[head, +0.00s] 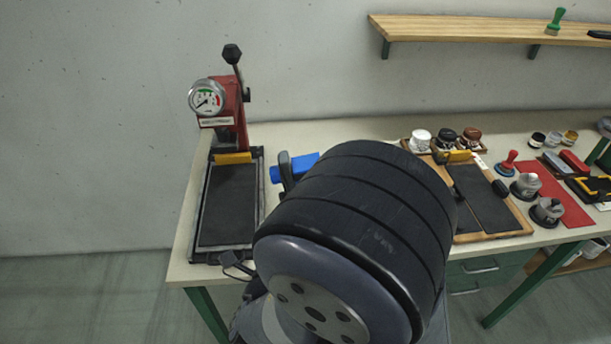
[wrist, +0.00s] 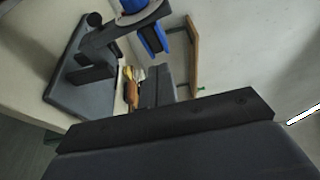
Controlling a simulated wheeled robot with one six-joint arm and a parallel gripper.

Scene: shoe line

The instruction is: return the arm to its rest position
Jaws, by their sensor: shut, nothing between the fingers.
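My arm (head: 350,235) fills the lower middle of the head view as a large dark banded joint. It hides the middle of the bench and my gripper. In the wrist view my gripper (wrist: 159,70) shows as two dark fingers side by side, shut and empty. Its dark body crosses the bottom of that view. The fingers point towards the wooden shelf and bench items in the distance, and I see nothing touching them.
A red press (head: 228,110) with a gauge and black bed stands at the bench's left end. A blue object (head: 300,167) lies behind my arm. To the right are a wooden tray (head: 520,212), jars and a red mat (head: 565,200). A wall shelf (head: 460,30) hangs above.

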